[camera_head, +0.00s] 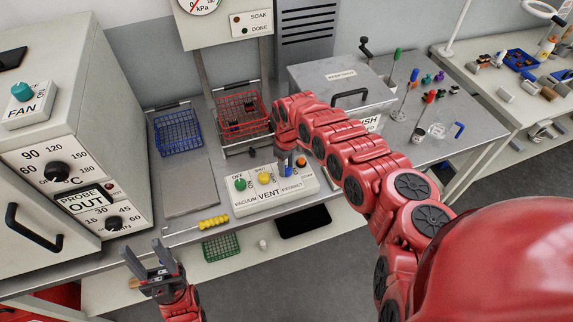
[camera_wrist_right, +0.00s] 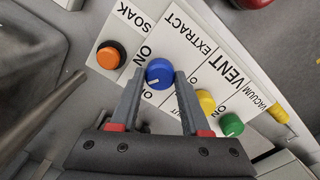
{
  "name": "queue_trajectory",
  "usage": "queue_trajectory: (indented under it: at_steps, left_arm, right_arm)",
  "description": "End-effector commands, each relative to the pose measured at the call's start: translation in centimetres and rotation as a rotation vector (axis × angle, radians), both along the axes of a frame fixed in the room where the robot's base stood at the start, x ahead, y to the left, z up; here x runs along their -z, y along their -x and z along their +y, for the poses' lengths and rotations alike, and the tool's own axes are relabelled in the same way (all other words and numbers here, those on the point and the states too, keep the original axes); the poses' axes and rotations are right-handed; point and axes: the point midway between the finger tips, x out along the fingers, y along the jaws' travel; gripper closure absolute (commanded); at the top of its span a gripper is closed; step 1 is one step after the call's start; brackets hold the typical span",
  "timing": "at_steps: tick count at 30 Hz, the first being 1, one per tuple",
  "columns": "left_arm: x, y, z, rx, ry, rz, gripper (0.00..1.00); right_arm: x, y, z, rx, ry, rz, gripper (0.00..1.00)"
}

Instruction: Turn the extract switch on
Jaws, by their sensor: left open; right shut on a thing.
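The extract switch is a blue knob on a white panel (camera_head: 272,196), beside the word EXTRACT. In the right wrist view the blue knob (camera_wrist_right: 159,72) sits between the fingertips of my right gripper (camera_wrist_right: 160,80), which is shut on it. A short white line on the knob points toward lettering partly hidden by a finger; I cannot read that lettering fully. In the head view my right gripper (camera_head: 287,163) comes down over the panel and covers much of the knob. My left gripper (camera_head: 145,248) is open and empty in front of the bench.
An orange knob (camera_wrist_right: 110,56), a yellow knob (camera_wrist_right: 206,100) and a green knob (camera_wrist_right: 231,125) flank the blue one closely. A red wire basket (camera_head: 241,112) and a lidded grey box (camera_head: 335,85) stand behind. A white oven-like unit (camera_head: 55,130) stands left.

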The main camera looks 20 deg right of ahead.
Motion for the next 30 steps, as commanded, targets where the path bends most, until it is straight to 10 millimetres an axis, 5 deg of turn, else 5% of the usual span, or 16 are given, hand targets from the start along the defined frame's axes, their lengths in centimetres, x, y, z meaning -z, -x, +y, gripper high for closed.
queue_trajectory:
  at_steps: [14,30]
  left_arm:
    - [-0.4,0.0,0.0,0.0,0.0,0.0,0.5]
    - [2.6,0.0,0.0,0.0,0.0,0.0,0.5]
  right_arm:
    - [-0.1,0.0,0.0,0.448,0.002,0.0,1.0]
    - [0.2,-0.2,0.1,0.891,-0.002,-0.005,1.0]
